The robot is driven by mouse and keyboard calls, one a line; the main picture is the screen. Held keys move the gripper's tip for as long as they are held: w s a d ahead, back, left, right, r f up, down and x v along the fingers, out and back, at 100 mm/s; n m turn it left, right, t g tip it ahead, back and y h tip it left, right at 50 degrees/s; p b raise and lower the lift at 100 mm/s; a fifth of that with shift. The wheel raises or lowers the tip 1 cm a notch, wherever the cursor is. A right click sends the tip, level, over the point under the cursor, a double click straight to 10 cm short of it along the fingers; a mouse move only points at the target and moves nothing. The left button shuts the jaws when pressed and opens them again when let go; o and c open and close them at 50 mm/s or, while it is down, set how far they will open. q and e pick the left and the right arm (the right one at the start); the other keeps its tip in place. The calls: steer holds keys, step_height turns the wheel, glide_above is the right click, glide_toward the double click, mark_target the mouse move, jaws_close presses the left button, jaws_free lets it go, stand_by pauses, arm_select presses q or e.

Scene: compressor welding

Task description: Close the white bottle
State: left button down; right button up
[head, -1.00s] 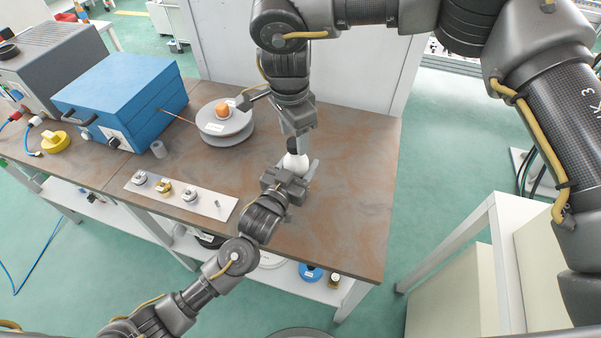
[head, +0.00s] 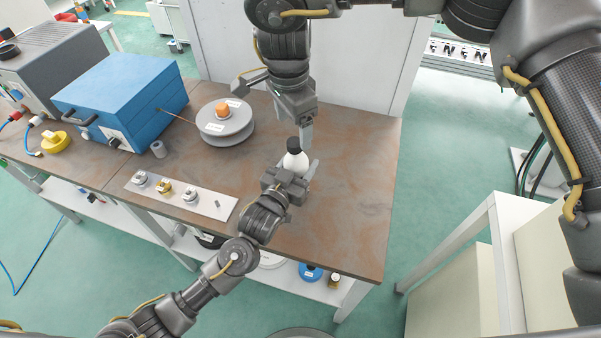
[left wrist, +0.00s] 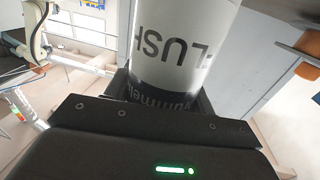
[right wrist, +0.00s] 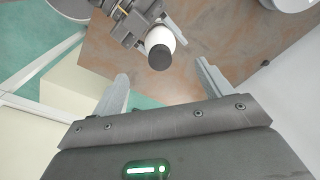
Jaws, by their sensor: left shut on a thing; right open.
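The white bottle (head: 295,160) stands upright in the head view, with a black cap (head: 294,144) on its top. My left gripper (head: 291,180) is shut on the bottle's lower part. The left wrist view shows the bottle (left wrist: 185,50) close up with dark lettering, its top out of frame. My right gripper (head: 282,105) is open and empty, above and behind the bottle. In the right wrist view the cap (right wrist: 160,57) lies beyond and between the open fingers (right wrist: 163,85), apart from them. How tightly the cap sits cannot be told.
A grey spool (head: 225,124) with an orange piece on top and a blue box (head: 122,97) stand at the left of the brown table (head: 345,200). A metal strip (head: 180,197) with small fittings lies near the front edge. The table's right part is clear.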

mark_target(291, 147)
step_height(291, 147, up, 12)
steer(key=shift+s+a, duration=0.25)
steer(key=shift+s, duration=0.2)
steer(key=shift+f, duration=0.1)
arm_select(q)
steer(key=shift+c, duration=2.2)
jaws_free()
steer(key=shift+s+a+f, duration=0.1)
steer(key=shift+s+a, duration=0.05)
steer(key=shift+s, duration=0.1)
steer(key=b+v, duration=0.2)
steer(key=v, duration=0.8)
arm_select(e)
step_height(291, 147, down, 2)
steer(key=shift+f, duration=0.25)
arm_select(q)
steer(key=shift+s, duration=0.15)
